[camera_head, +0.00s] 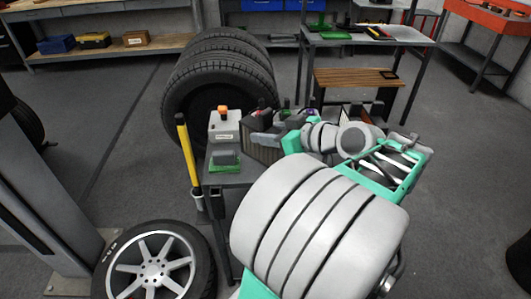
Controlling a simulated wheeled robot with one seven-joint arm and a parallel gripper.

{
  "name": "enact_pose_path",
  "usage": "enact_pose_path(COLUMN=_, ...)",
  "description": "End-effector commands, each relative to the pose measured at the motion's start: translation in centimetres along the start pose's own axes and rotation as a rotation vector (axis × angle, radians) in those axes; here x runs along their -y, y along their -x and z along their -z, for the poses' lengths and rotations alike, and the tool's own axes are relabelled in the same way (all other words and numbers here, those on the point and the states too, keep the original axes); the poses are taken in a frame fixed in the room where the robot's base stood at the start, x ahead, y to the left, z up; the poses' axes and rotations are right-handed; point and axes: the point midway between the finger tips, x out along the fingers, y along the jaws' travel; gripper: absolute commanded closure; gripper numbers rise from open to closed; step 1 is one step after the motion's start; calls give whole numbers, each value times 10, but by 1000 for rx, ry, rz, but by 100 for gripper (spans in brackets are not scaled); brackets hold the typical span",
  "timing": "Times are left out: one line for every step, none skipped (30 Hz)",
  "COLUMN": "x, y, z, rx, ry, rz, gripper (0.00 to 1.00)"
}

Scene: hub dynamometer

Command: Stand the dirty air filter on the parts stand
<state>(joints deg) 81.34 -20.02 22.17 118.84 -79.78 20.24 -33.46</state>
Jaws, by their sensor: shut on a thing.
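The dirty air filter (262,153) is a dark grey-brown pleated block at the middle of the view. It looks upright, with its pleats running up and down. My gripper (266,138) is shut on its upper part, coming in from the right, and hides some of it. The parts stand (238,180) looks to be the small dark-topped stand just below and left of the filter. The filter's lower edge is at or close to the stand's top; I cannot tell whether they touch. My arm hides the stand's right part.
A pale box with an orange top (224,124) and a green item (224,160) stand on the stand's left side. A yellow-and-black pole (187,150) rises beside it. Stacked tyres (215,90) are behind, a wheel (155,268) front left. Open floor lies left.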

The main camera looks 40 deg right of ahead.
Motion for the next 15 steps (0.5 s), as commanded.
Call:
enact_pose_path(x=-11, y=-10, z=-1, rx=-1, ry=-9, rz=5, gripper=100)
enact_pose_path(x=-19, y=-15, z=-2, rx=-1, ry=-9, rz=3, gripper=100)
enact_pose_path(x=-29, y=-24, z=-5, rx=-1, ry=-10, rz=0, gripper=100)
enact_pose_path(x=-36, y=-30, z=-6, rx=0, ry=-11, rz=0, gripper=100)
enact_pose_path(x=-43, y=-36, z=-8, rx=-1, ry=-11, rz=-1, gripper=100)
enact_pose_path(x=-50, y=-45, z=-14, rx=0, ry=-12, rz=-2, gripper=100)
enact_pose_path(x=-55, y=-51, z=-21, rx=0, ry=-13, rz=-2, gripper=100)
enact_pose_path(x=-59, y=-57, z=-26, rx=0, ry=-12, rz=-3, gripper=100)
enact_pose_path(x=-65, y=-64, z=-32, rx=0, ry=-12, rz=-2, gripper=100)
enact_pose_path(x=-68, y=-69, z=-36, rx=0, ry=-11, rz=-3, gripper=100)
enact_pose_path(x=-72, y=-73, z=-39, rx=0, ry=-10, rz=-4, gripper=100)
enact_pose_path(x=-75, y=-77, z=-43, rx=0, ry=-9, rz=-4, gripper=100)
enact_pose_path(x=-77, y=-79, z=-44, rx=0, ry=-7, rz=-4, gripper=100)
enact_pose_path(x=-78, y=-81, z=-46, rx=-1, ry=-7, rz=-4, gripper=100)
enact_pose_path(x=-80, y=-84, z=-48, rx=-1, ry=-6, rz=-4, gripper=100)
